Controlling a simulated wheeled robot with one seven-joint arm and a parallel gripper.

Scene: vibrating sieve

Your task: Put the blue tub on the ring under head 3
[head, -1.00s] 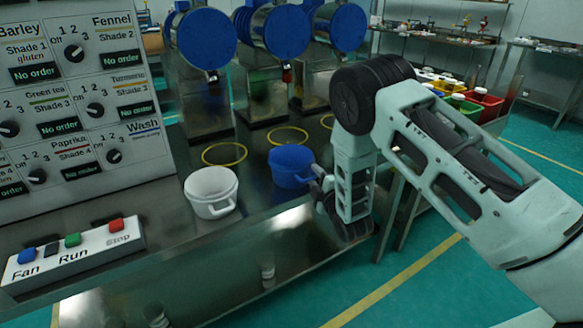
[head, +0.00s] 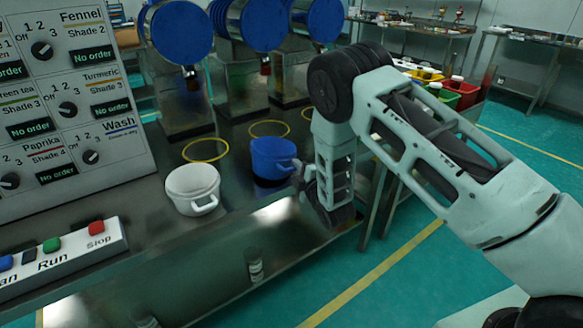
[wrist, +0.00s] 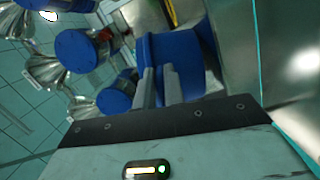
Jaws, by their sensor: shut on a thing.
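The blue tub (head: 272,158) is upright over the steel table's front part, in front of the middle yellow ring (head: 269,128). A dark band shows under it, so it looks slightly raised. My gripper (head: 297,172) is shut on the tub's right side, at its handle. In the wrist view the two grey fingers (wrist: 158,86) are against the blue tub (wrist: 172,52). Of the yellow rings, the left one (head: 205,150) is bare, and the farthest right one (head: 306,113) is mostly hidden by my arm. Blue-capped sieve heads (head: 181,32) stand behind the rings.
A white tub (head: 192,190) stands left of the blue tub, close by. A panel with knobs (head: 66,108) and a button box (head: 62,250) are at the left. The table's front edge runs below the tubs. Bins (head: 440,92) stand at the back right.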

